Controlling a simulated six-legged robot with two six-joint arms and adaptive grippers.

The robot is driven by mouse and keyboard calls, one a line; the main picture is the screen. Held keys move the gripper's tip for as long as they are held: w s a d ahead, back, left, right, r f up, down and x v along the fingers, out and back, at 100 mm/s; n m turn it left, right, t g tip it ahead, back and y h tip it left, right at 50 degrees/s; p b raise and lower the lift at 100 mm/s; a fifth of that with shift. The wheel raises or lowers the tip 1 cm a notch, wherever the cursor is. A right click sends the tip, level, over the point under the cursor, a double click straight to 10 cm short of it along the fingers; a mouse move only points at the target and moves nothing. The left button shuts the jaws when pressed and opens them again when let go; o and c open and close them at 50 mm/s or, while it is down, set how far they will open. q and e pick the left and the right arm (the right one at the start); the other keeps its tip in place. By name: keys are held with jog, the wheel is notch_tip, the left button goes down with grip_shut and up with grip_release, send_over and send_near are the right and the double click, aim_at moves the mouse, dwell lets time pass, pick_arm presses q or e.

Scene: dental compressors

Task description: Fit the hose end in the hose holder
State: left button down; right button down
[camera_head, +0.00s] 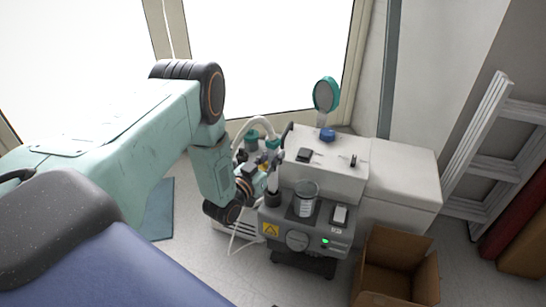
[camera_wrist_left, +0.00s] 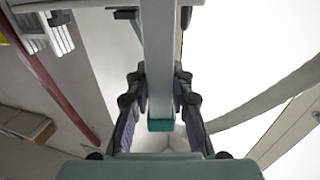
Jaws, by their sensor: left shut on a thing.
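My left gripper (camera_head: 262,166) is beside the left side of the grey compressor unit (camera_head: 297,238). In the left wrist view its two fingers (camera_wrist_left: 160,108) are closed on a long, light grey hose end (camera_wrist_left: 160,60) with a teal tip. In the head view the gripper and nearby parts overlap, so the hose end is hard to make out. A white hose (camera_head: 258,120) arcs above the gripper. A dark, upright cup-like part (camera_head: 273,199) at the unit's left front may be the hose holder; I cannot tell whether the hose end touches it. My right gripper is not in view.
A clear beaker (camera_head: 305,198) stands on the unit. A white cabinet (camera_head: 400,180) stands behind and right. A round teal mirror (camera_head: 326,95) rises above. An open cardboard box (camera_head: 397,270) is at the front right, and a ladder (camera_head: 500,150) leans at the right.

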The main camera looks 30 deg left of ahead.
pick_arm(q)
jog(key=shift+f+b, duration=1.3)
jog(key=shift+f, duration=0.45)
